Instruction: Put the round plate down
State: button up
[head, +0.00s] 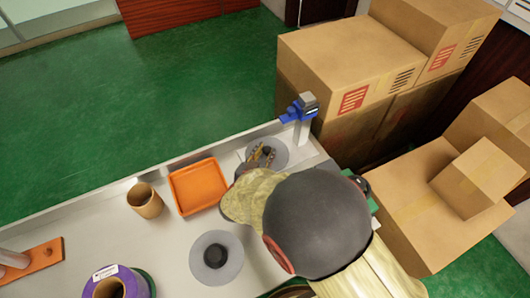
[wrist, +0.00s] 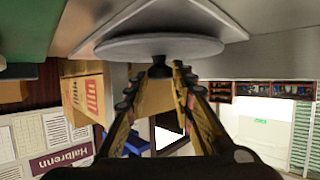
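The round plate (head: 268,153) is a grey disc with a dark knob, near the far right corner of the bench in the head view. In the wrist view, the plate (wrist: 160,46) spans the top, seen nearly edge-on. My gripper (wrist: 161,72) has its yellow-and-black fingers closed in on both sides of the dark knob. In the head view, my gripper (head: 263,155) is over the plate, and my arm hides the area just nearer. A light grey surface shows beyond the plate in the wrist view; I cannot tell whether they touch.
A second grey disc with a black centre (head: 216,256) lies on the bench (head: 165,238). An orange tray (head: 198,186), a tan cup (head: 145,200) and a purple roll (head: 117,284) are leftward. Cardboard boxes (head: 350,60) are beyond.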

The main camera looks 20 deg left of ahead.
jog(key=o, duration=0.5)
jog(key=shift+r, duration=0.25)
jog(key=p+v, duration=0.4)
jog(key=v, duration=0.8)
jog(key=shift+f, duration=0.1)
